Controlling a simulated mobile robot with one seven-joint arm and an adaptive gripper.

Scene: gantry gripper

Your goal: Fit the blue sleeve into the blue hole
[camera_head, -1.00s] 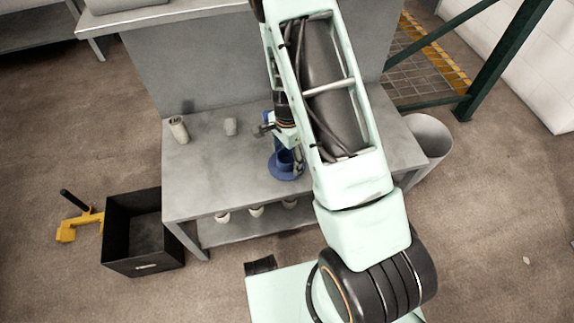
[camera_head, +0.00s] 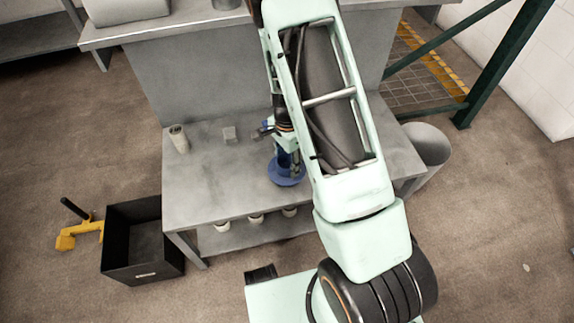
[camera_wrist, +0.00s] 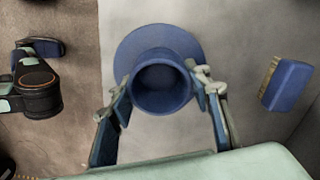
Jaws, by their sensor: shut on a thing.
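The blue sleeve (camera_wrist: 163,82) is a hollow round tube, seen from above in the wrist view with its open end facing the camera. My gripper (camera_wrist: 161,92) is shut on it, with one finger on each side. A wide round blue disc (camera_wrist: 150,41) shows below and behind the sleeve. In the head view, the blue disc (camera_head: 286,176) lies on the grey table and the sleeve stands over it, partly hidden by my arm. Whether the sleeve has entered the blue hole, or only rests above it, I cannot tell. The inside of the hole is hidden.
A blue block (camera_wrist: 287,84) with a yellowish side lies right of my gripper. On the grey table (camera_head: 215,180) stand a pale cylinder (camera_head: 179,139) and a small grey piece (camera_head: 229,135). A black crate (camera_head: 143,240) is on the floor at left. The table's left part is mostly clear.

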